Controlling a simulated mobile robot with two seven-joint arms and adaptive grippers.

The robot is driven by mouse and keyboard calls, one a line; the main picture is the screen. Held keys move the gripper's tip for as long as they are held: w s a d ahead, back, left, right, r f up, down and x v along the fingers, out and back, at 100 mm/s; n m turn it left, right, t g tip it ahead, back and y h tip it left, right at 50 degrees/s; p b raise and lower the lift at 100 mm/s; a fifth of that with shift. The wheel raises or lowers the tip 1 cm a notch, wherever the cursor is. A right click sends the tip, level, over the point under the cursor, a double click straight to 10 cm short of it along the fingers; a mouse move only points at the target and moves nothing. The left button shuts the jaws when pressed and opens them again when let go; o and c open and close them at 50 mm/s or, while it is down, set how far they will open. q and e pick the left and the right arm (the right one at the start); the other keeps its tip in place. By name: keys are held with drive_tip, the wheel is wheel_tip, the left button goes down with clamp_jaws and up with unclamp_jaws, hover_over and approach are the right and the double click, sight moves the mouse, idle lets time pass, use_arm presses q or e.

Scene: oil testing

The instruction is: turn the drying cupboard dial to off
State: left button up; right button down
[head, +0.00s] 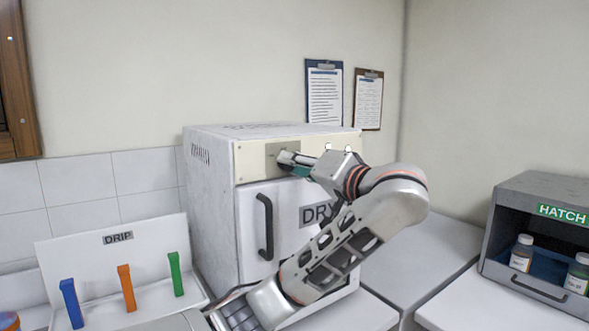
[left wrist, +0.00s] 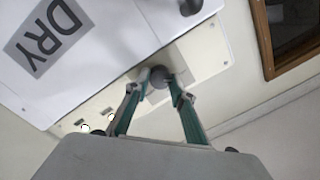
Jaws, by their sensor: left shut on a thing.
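The drying cupboard (head: 212,190) is a white box with a door marked DRY and a cream control panel (head: 250,166) above the door. Its dial (left wrist: 158,76) is a dark round knob on a grey plate (left wrist: 187,66), seen in the left wrist view. My left gripper (head: 285,158) is at the panel, its two fingers closed on either side of the dial. The fingers also show in the left wrist view (left wrist: 160,80). In the head view the gripper hides most of the dial, so its setting cannot be read. My right gripper is not in view.
The black door handle (head: 265,227) stands out below my left gripper. A DRIP stand (head: 110,262) with blue, orange and green pieces is at the left. A grey HATCH box (head: 510,225) with bottles is at the right. Clipboards (head: 324,92) hang behind.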

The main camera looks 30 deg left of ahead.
use_arm(q)
drive_tip(key=m+b, duration=0.5)
drive_tip(key=m, duration=0.6)
drive_tip(key=shift+f+t, duration=0.2)
drive_tip(key=shift+t, duration=0.2)
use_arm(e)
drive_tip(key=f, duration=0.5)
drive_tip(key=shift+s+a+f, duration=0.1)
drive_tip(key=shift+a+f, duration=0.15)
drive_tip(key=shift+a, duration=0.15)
use_arm(q)
drive_tip(key=shift+m, duration=0.3)
drive_tip(key=o, duration=1.1)
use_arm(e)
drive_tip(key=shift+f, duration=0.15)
